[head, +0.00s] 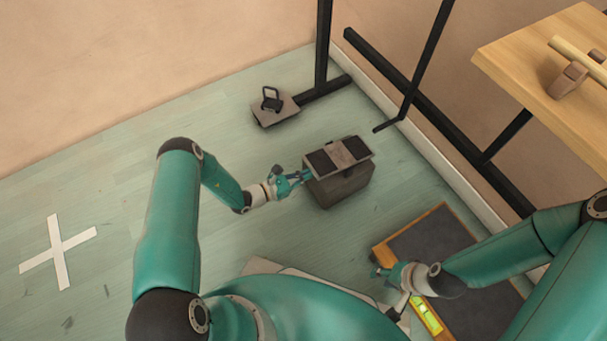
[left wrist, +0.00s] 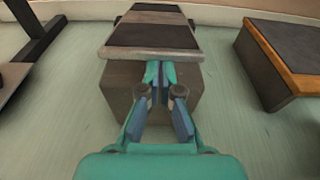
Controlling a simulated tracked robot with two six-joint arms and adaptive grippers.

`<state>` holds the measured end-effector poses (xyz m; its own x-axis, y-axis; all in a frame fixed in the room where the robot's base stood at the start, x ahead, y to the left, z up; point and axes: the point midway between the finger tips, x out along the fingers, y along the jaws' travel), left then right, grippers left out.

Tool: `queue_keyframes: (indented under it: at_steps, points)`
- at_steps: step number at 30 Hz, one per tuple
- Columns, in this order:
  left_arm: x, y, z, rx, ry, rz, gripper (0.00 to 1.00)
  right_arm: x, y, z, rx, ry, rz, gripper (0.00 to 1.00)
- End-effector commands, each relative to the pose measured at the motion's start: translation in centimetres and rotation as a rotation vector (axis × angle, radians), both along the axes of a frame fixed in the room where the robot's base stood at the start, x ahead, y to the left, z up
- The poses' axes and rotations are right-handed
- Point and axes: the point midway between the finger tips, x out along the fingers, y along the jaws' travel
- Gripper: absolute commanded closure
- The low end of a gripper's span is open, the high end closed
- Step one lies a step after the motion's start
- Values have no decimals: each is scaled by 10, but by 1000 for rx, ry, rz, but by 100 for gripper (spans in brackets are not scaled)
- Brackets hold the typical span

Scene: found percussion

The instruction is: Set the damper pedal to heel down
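The damper pedal (head: 345,151) is a flat plate with two dark pads on top of a grey-brown box (head: 341,187). In the left wrist view the plate (left wrist: 150,53) crosses the top, with its near end overhanging the box (left wrist: 189,88). Which way the plate tilts is hard to tell. My left gripper (head: 305,176) is at the pedal's left end; in the left wrist view its fingertips (left wrist: 160,73) are together just below the plate's near edge, with nothing seen between them. Contact is unclear. My right gripper (head: 376,272) is low at the right, away from the pedal; its fingers are too small to read.
A dark-topped platform with an orange wooden edge (head: 437,243) lies at the right, with a yellow-green level (head: 427,316) at its front. A small plate with a black handle (head: 277,109) lies behind the pedal. A black metal frame (head: 410,99) and wooden table (head: 545,75) stand at the back right.

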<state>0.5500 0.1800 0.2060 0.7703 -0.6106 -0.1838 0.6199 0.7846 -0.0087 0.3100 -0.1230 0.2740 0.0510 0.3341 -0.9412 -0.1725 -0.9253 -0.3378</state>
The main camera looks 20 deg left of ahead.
Motion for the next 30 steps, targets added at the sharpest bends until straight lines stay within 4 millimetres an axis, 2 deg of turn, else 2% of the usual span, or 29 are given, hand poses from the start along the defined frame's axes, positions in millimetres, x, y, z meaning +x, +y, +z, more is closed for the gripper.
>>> queue_keyframes:
  at_steps: [1, 7, 21, 30]
  points:
    - [4, 2, 12, -8, -29, -2, 100, 0, 0, 2, 0, -1, 0, 64]
    - [-9, 13, 13, -8, -25, 1, 100, 0, 0, 3, 0, -1, 0, 64]
    - [-78, 65, 18, -2, 1, 4, 100, 0, 0, 1, 0, 0, 0, 64]
    - [-92, 74, 19, -2, 4, 1, 100, 0, 0, 1, 0, 0, 0, 64]
